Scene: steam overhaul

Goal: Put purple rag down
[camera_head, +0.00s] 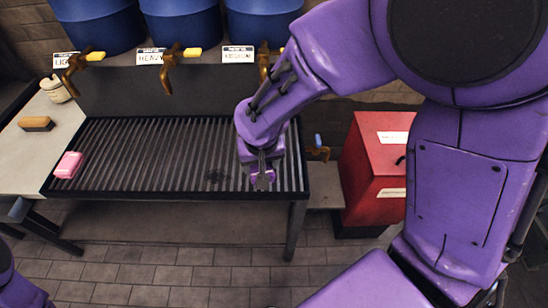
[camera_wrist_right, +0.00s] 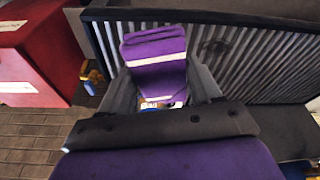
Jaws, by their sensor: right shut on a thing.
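The purple rag (camera_wrist_right: 156,72) is a folded cloth with pale stripes. It sits between the two fingers of my right gripper (camera_wrist_right: 160,100) in the wrist view. In the head view my right gripper (camera_head: 262,172) points down at the right end of the slatted metal grate (camera_head: 160,150), and a bit of the rag (camera_head: 264,177) shows at its fingertips. The gripper is shut on the rag. I cannot tell whether the rag touches the slats. My left gripper is out of view.
A pink folded cloth (camera_head: 68,165) lies on the grate's left end. A brush (camera_head: 37,123) and a pale rolled item (camera_head: 55,89) are on the side table (camera_head: 28,150). Labelled blue barrels (camera_head: 182,20) with taps hang behind. A red bin (camera_head: 372,170) stands right. The middle slats are clear.

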